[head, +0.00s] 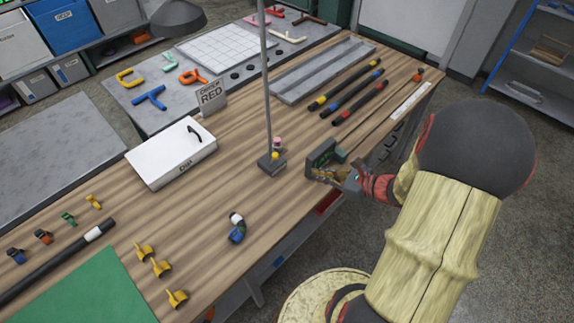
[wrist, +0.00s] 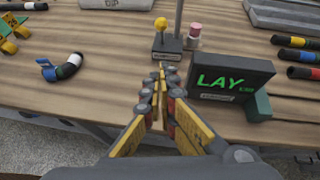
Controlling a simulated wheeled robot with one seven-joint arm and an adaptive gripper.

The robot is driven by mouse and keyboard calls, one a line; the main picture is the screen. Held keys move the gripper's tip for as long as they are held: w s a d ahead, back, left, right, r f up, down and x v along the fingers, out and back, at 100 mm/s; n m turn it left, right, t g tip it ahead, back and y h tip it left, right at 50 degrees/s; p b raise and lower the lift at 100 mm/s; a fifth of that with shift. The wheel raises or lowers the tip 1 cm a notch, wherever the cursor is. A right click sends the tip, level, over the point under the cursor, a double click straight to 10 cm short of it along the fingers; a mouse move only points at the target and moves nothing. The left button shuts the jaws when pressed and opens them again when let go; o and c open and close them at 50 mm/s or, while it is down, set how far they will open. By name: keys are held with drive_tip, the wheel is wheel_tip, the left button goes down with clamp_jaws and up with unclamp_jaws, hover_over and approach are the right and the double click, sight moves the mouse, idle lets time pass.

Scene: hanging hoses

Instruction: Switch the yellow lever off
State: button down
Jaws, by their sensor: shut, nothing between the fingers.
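The yellow lever is a yellow ball knob (head: 275,155) on a short stem above a small dark base (head: 266,166). In the wrist view the knob (wrist: 161,23) stands up from the base, straight ahead of my fingers and a little beyond them. My gripper (wrist: 160,72) is shut and empty, with its fingertips just in front of the base and apart from the knob. In the head view my gripper (head: 322,175) is low over the table's edge, to the right of the lever. The exact gap to the base is hard to judge.
A dark display reading LAY (wrist: 232,82) stands close on the right of my fingers. A pink-topped cylinder (wrist: 195,35) and a tall grey pole (head: 266,90) stand beside the lever. A bent blue-and-white hose piece (wrist: 62,68) lies left. The wood between is clear.

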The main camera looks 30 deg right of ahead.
drive_tip(key=b+x, duration=0.3)
drive_tip(key=x, duration=0.6)
drive_tip(key=shift+w+a+f, duration=0.2)
drive_tip(key=shift+a+f, duration=0.05)
drive_tip(key=shift+w+a+r+b, duration=0.1)
drive_tip(key=shift+w+a+b, duration=0.15)
drive_tip(key=shift+w, duration=0.3)
drive_tip(key=shift+w+a+r+b, duration=0.1)
drive_tip(key=shift+w+a+r, duration=0.1)
drive_tip(key=shift+w, duration=0.35)
drive_tip(key=shift+w+a+r, duration=0.25)
drive_tip(key=shift+w+a, duration=0.1)
drive_tip(key=shift+w, duration=0.4)
drive_tip(key=shift+w+r, duration=0.2)
drive_tip(key=shift+a+r+g+p, duration=0.15)
drive_tip(key=shift+g+p, duration=0.15)
drive_tip(key=shift+p, duration=0.4)
